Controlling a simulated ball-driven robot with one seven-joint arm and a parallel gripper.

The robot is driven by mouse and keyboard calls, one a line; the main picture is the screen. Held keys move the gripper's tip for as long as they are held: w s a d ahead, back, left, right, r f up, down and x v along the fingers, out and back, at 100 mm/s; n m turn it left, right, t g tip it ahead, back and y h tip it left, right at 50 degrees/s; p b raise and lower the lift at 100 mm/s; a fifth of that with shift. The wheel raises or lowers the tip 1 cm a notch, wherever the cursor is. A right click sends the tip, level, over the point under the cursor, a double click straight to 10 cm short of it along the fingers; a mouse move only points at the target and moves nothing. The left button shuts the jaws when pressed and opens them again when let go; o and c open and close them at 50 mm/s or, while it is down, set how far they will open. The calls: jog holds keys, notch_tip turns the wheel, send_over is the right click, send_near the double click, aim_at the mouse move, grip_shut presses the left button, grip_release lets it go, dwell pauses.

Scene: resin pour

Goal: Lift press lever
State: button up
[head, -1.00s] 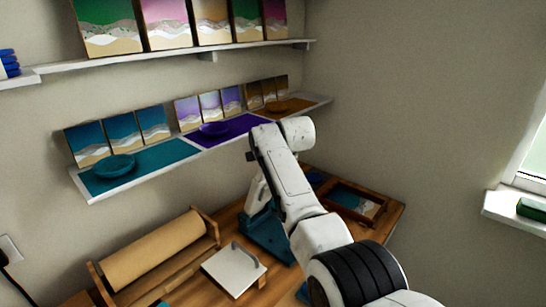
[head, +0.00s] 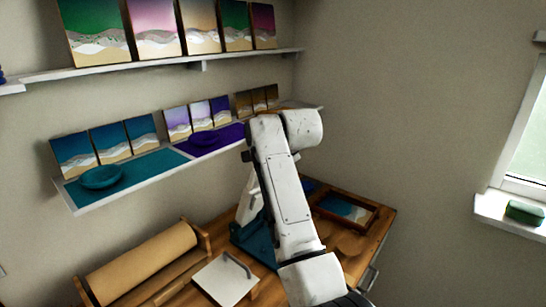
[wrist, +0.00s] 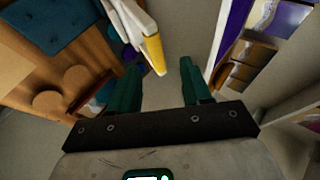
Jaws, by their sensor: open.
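The press stands on the wooden worktop, with a teal base (head: 252,241) and a white upright part (head: 248,201), partly hidden behind my arm in the head view. In the wrist view a white bar with a yellow edge (wrist: 150,44), seemingly the press lever, reaches in from the top left. Its end appears between and beyond my fingertips, nearer the left finger; I see no clear contact. My gripper (wrist: 158,68) is open, with two teal fingers apart and nothing held. In the head view the gripper is hidden by my arm.
A brown paper roll (head: 142,265) and a white board with a grey handle (head: 222,281) are on the worktop, left of the press. A framed picture tray (head: 346,209) lies to its right. A shelf (head: 130,188) with teal and purple mats runs along the wall behind.

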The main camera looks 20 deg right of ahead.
jog(key=v, duration=0.2)
jog(key=shift+s+r, duration=0.2)
jog(key=shift+s, duration=0.1)
jog(key=s+d+f+n+g+h, duration=0.1)
jog(key=s+d+f+n+g, duration=0.2)
jog(key=s+f, duration=1)
jog(key=s+d+f+n+g, duration=0.25)
jog(key=s+d+f, duration=0.35)
jog(key=s+f, duration=0.65)
jog(key=s+f+n+g, duration=0.1)
jog(key=s+f+n, duration=0.2)
jog(key=s, duration=1.2)
jog(key=s+d+f+n+g, duration=0.1)
jog(key=s+f+n+g, duration=0.1)
jog(key=s+f, duration=0.6)
jog(key=s+n, duration=0.1)
jog(key=s, duration=0.6)
jog(key=shift+d, duration=0.15)
